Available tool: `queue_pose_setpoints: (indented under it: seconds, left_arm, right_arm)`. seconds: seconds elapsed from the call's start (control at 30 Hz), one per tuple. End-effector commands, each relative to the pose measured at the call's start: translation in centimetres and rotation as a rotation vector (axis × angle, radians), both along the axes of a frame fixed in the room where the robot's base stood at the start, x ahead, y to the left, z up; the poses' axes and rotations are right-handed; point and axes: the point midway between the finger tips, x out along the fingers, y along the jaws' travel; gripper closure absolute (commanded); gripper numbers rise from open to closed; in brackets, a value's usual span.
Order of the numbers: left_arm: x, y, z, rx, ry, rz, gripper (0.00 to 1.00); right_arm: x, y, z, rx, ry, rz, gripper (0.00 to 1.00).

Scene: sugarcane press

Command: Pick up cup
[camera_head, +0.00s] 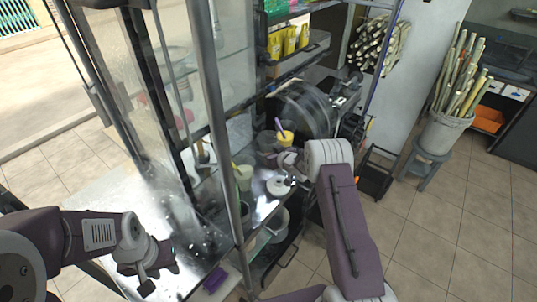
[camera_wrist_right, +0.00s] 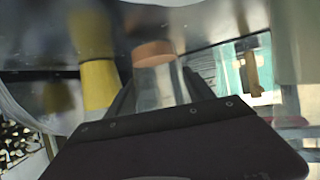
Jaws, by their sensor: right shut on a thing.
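A clear cup (camera_head: 265,140) with a brownish-orange tint stands on the metal counter, left of a yellow cup (camera_head: 284,136) with a purple straw. My right gripper (camera_head: 272,154) reaches in from the right at the clear cup; its fingers are small and partly hidden here. In the right wrist view, its dark fingers (camera_wrist_right: 158,95) are shut around the clear cup (camera_wrist_right: 155,72), whose orange end shows between them. The yellow cup (camera_wrist_right: 98,82) is close beside it there. My left gripper (camera_head: 150,272) hangs over the bright table at lower left; its finger opening is unclear.
A pale green cup (camera_head: 243,177) with a yellow straw stands nearer on the counter. A glass front and metal post (camera_head: 212,105) are left of it. The press drum (camera_head: 308,108) is behind the cups.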

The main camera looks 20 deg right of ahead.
Motion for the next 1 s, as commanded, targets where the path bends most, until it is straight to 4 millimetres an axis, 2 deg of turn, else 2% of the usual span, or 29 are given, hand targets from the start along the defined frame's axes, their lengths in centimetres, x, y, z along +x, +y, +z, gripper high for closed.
queue_pose_setpoints:
  seconds: [0.27,0.8,1.0]
  left_arm:
    - [0.0,0.0,-0.8,0.000,0.000,0.000,0.66]
    - [0.0,0.0,-1.7,0.000,0.000,0.000,0.66]
    - [0.0,0.0,-1.9,0.000,0.000,0.000,0.66]
  right_arm:
    - [0.1,0.0,3.2,0.000,-0.005,0.000,0.79]
    - [-5.9,-4.3,7.3,0.001,-0.003,-0.002,0.79]
    - [-7.6,-5.4,8.6,0.000,-0.003,-0.002,0.79]
